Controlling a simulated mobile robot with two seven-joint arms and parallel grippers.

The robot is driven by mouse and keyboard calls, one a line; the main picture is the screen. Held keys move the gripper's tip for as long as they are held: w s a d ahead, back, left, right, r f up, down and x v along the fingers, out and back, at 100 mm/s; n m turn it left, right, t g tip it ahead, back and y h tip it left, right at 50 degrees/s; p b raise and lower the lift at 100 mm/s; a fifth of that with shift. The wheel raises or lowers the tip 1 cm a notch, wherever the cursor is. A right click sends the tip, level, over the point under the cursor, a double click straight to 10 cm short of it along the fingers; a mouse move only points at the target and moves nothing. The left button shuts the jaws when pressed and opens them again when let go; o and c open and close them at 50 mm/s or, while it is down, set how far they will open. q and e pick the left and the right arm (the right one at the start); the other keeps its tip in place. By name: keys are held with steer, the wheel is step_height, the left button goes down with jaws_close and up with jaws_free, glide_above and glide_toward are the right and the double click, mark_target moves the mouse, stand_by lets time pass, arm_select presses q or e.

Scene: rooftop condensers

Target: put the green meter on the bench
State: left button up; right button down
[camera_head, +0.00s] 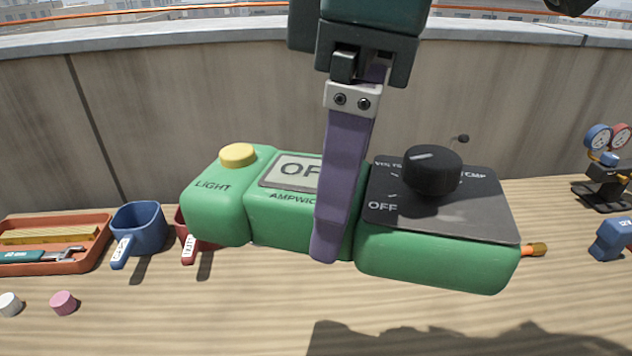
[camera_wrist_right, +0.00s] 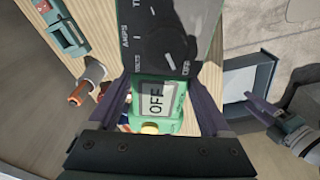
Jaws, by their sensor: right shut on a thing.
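The green meter (camera_head: 435,262) has a yellow LIGHT button, a display reading OFF and a black dial; it hangs slightly tilted, close to the head camera and seemingly above the bench (camera_head: 190,325). My right gripper (camera_head: 328,235) comes down from above and is shut across the meter's middle. One purple finger crosses its face, and the other is hidden behind it. In the right wrist view the meter (camera_wrist_right: 158,98) sits between both fingers. My left gripper seems to show at the right of the right wrist view (camera_wrist_right: 268,115); its jaw opening is unclear.
On the bench are an orange tray (camera_head: 100,250) with tools, a blue cup (camera_head: 140,228), a partly hidden red cup (camera_head: 186,232), a white cap (camera_head: 10,304) and a pink cap (camera_head: 63,302). A gauge set (camera_head: 605,170) and blue tool (camera_head: 612,238) stand right. The front middle looks clear.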

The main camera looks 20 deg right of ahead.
arm_select(q)
step_height(320, 180, down, 10)
steer(key=b, duration=0.8)
steer(key=shift+b, duration=0.3)
arm_select(e)
steer(key=f+n, duration=0.1)
steer(key=f, duration=0.8)
steer(key=a+f+n, duration=0.1)
steer(key=f+n, duration=0.1)
steer(key=f, duration=0.7)
steer(key=s+a+f+n, duration=0.1)
steer(key=f, duration=0.8)
steer(key=shift+f+y, duration=0.25)
steer(key=shift+y, duration=0.15)
arm_select(q)
steer(key=shift+d+f, duration=0.1)
arm_select(e)
steer(key=shift+f, duration=0.1)
